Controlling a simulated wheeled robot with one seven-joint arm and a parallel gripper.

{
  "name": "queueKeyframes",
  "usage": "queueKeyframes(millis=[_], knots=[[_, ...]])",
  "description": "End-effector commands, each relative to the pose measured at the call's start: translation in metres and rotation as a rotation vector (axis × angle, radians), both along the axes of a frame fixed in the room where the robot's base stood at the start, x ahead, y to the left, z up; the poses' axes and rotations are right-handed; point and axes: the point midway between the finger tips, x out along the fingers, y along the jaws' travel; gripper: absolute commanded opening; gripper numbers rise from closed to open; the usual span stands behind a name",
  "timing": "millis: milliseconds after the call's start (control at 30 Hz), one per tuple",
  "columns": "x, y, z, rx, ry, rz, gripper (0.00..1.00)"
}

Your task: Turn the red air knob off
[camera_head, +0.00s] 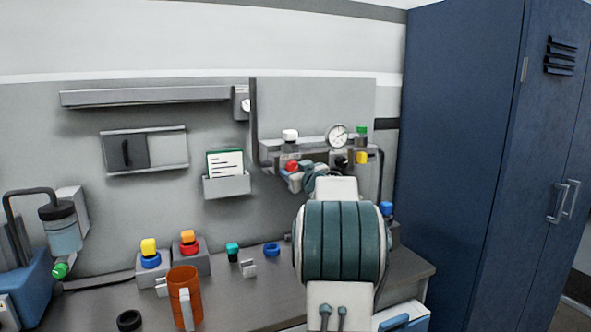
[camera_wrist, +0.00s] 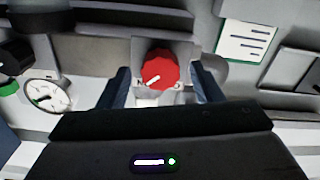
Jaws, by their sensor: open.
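The red air knob (camera_wrist: 161,70) is a round, faceted knob with a white pointer line, mounted on a grey bracket. In the wrist view it lies between the two fingers of my gripper (camera_wrist: 161,88), which is open, one finger at each side. I cannot tell whether either finger touches it. In the head view the red knob (camera_head: 292,166) shows at the left of the air unit, just beyond my gripper (camera_head: 302,180). My arm hides part of the area below the knob. The pointer line runs slantwise in the wrist view.
A pressure gauge (camera_head: 339,136), a white-capped part (camera_head: 290,137) and a yellow knob (camera_head: 361,158) are close by. A card holder (camera_head: 227,186) is on the panel to the left. An orange mug (camera_head: 184,298) stands on the bench. A blue cabinet (camera_head: 470,150) stands at right.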

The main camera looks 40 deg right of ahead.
Motion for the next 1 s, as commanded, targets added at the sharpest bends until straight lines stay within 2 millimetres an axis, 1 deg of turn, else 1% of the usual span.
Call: queueKeyframes(millis=[33,133,400,433,467,500,567,600,833,1000], knots=[[0.0040,-0.0008,0.0000,0.000,0.000,0.001,0.59],[0.0077,-0.0015,-0.0003,0.000,0.001,0.000,0.59],[0.0088,-0.0015,-0.0001,0.000,0.000,0.000,0.59],[0.0088,-0.0014,-0.0001,0.000,0.000,0.000,0.56],[0.0087,-0.0014,-0.0002,0.000,0.000,0.000,0.48],[0.0087,-0.0014,-0.0002,0.000,0.000,0.000,0.37],[0.0087,-0.0014,-0.0002,0.000,0.000,0.000,0.20],[0.0086,-0.0014,-0.0002,0.000,0.000,0.000,0.14],[0.0086,-0.0014,-0.0003,-0.010,0.002,0.000,0.15],[0.0088,-0.0009,-0.0005,-0.058,0.014,0.001,0.15]])
